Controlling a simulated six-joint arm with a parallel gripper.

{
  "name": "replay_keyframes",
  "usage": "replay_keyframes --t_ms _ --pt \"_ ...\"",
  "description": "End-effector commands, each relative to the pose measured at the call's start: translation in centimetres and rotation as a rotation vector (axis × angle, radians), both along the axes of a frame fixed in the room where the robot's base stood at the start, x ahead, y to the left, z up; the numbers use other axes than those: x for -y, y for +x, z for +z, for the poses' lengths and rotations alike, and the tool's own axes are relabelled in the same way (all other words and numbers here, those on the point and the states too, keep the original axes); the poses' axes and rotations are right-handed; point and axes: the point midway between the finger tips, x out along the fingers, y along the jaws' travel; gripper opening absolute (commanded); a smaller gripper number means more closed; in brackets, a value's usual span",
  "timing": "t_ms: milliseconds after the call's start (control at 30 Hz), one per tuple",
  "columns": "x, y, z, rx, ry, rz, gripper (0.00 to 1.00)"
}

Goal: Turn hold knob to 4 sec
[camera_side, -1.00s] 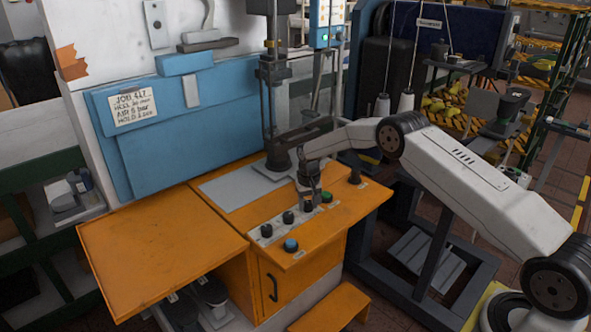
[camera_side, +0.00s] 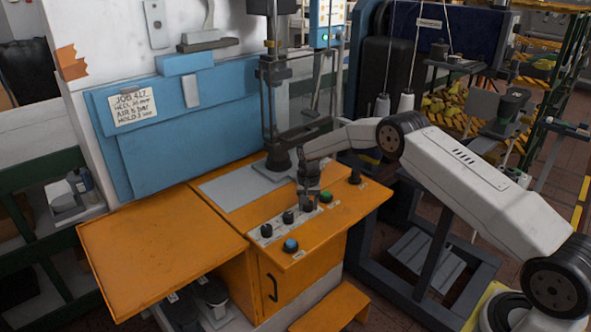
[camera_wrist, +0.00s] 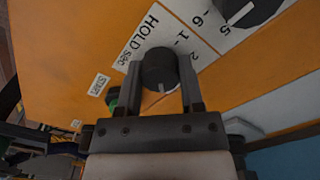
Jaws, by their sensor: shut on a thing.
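The hold knob (camera_wrist: 159,66) is a round black knob on a white strip labelled "HOLD Sec" in the wrist view. My gripper (camera_wrist: 160,78) is shut on it, one finger on each side. A pale pointer line on the knob points down the picture, toward my gripper's body. The figures 1 and 2 show beside the knob; the rest of its scale is hidden by the fingers and gripper. In the side view, my gripper (camera_side: 308,199) points down onto the orange panel (camera_side: 330,222) and covers the hold knob.
A second knob (camera_wrist: 249,10) is beside it in the wrist view. Two black knobs (camera_side: 288,217) (camera_side: 267,230), a green button (camera_side: 326,197), a blue button (camera_side: 290,245) and a black knob (camera_side: 354,177) stand nearby. A handwritten job note (camera_side: 132,107) is on the blue panel.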

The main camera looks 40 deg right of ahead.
Motion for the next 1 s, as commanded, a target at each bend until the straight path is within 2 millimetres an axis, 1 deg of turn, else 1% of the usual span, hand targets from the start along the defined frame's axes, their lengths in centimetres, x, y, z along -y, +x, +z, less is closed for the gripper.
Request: replay_keyframes --t_ms 33,67,100,133,167,467,633,767,1000 --pt "0.1 0.2 0.2 0.007 -0.003 0.001 0.00" --pt "0.1 0.2 0.2 0.007 -0.003 0.001 0.58" --pt "0.1 0.2 0.2 0.007 -0.003 0.001 0.70" --pt "0.1 0.1 0.1 0.006 -0.003 0.001 0.80" --pt "0.1 0.1 0.1 0.006 -0.003 0.001 0.84" --pt "0.0 0.0 0.1 0.002 -0.001 0.001 0.84" --pt "0.0 0.1 0.6 0.004 -0.001 0.001 0.84" --pt "0.1 0.1 1.7 0.004 -0.001 0.001 0.84" --pt "0.1 0.1 4.7 0.006 -0.001 0.001 0.84"
